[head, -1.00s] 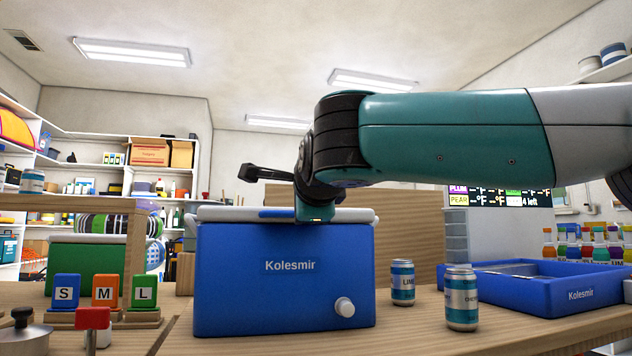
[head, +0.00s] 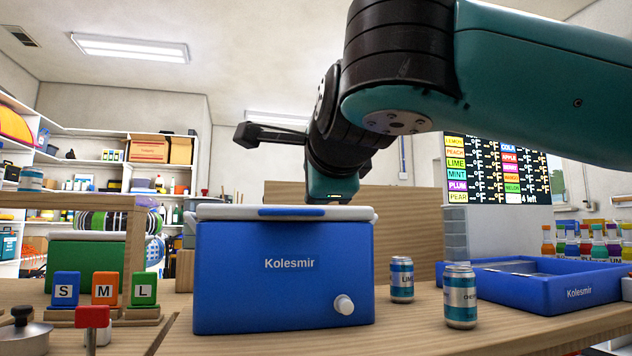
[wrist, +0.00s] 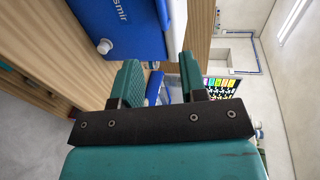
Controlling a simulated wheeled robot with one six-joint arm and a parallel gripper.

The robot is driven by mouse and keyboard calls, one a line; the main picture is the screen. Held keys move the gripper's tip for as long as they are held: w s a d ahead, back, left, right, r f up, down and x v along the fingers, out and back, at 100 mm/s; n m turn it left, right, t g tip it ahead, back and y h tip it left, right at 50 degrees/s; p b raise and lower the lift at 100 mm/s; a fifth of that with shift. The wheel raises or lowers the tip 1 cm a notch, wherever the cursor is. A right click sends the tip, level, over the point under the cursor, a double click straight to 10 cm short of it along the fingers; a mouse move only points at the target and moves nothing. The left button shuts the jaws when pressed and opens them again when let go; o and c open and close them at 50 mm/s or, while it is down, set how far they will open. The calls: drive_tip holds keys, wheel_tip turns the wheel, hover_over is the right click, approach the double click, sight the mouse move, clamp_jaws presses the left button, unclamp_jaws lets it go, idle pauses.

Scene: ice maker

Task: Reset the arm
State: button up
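My gripper (wrist: 157,85) shows in the wrist view with its two green fingers apart and nothing between them. My teal and black arm reaches in from the upper right.
Two cans, lime (head: 402,279) and cherry (head: 460,297), stand right of the ice maker. A blue tray (head: 575,294) is farther right. S, M and L blocks (head: 105,290), a red-topped item (head: 92,322) and a metal pot (head: 22,336) are at left.

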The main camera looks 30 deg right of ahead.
drive_tip(key=w+a+f+n+g+y, duration=0.1)
drive_tip(key=a+f+n+g+y, duration=0.2)
drive_tip(key=f+n, duration=0.55)
drive_tip(key=a+f+n+g+y, duration=0.1)
drive_tip(key=a+f+n+y, duration=0.25)
drive_tip(key=f+n, duration=0.5)
drive_tip(key=s+a+f+n+g+y, duration=0.1)
drive_tip(key=s+a+f+n+g, duration=0.1)
drive_tip(key=s+f+n+g, duration=0.55)
drive_tip(key=s+a+f+n+g+y, duration=0.25)
drive_tip(key=s+f+n, duration=0.25)
drive_tip(key=s+f, duration=0.6)
wheel_tip(320, 180, up, 36)
drive_tip(key=w+p, duration=0.1)
drive_tip(key=p, duration=3.4)
drive_tip(key=shift+a+h+p, duration=0.2)
drive_tip(key=shift+h+p, duration=0.1)
drive_tip(key=shift+p, duration=0.1)
drive_tip(key=shift+f, duration=0.1)
